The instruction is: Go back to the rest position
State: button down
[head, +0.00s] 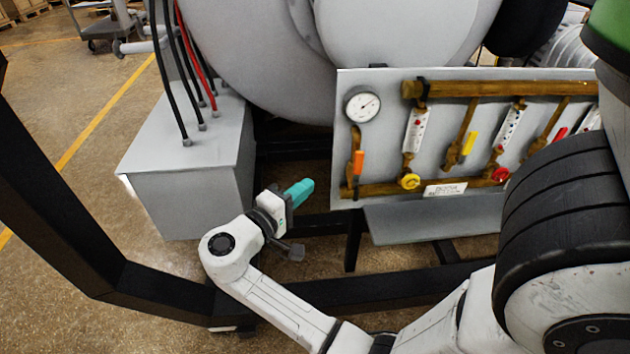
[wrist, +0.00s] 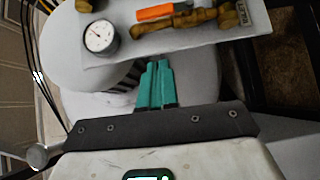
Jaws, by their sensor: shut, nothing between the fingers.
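My gripper (head: 301,191) has teal fingers and sits left of the valve panel in the head view, in front of the furnace's dark lower frame. Its fingers point up and to the right. In the wrist view the two fingers (wrist: 157,82) lie side by side, closed, with nothing between them. My white arm reaches to it from the lower right. The gripper appears apart from the panel in the head view; the exact gap is hard to judge.
The grey valve panel (head: 385,130) carries a gauge (head: 361,104), an orange-handled valve (head: 358,162) and brass pipes. A grey box (head: 190,165) with black and red cables stands left. A black frame beam (head: 60,235) crosses the left foreground. Open floor (head: 110,110) lies beyond.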

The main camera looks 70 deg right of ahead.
jog(key=shift+v, duration=0.85)
jog(key=s+a+f+n+t+y, duration=0.15)
jog(key=s+f+t+y, duration=0.3)
jog(key=f, duration=0.45)
jog(key=s+a+f+n+t+y, duration=0.1)
jog(key=a+f+y, duration=0.3)
jog(key=a, duration=0.5)
jog(key=s+a+f+n+t+y+p, duration=0.1)
jog(key=s+a+f+n+t+y, duration=0.1)
jog(key=a+y, duration=0.5)
jog(key=shift+s+a+f+y+p, duration=0.35)
jog(key=shift+s+a+f, duration=0.35)
jog(key=shift+a+f, duration=0.2)
jog(key=shift+d+t, duration=0.1)
jog(key=shift+t, duration=0.15)
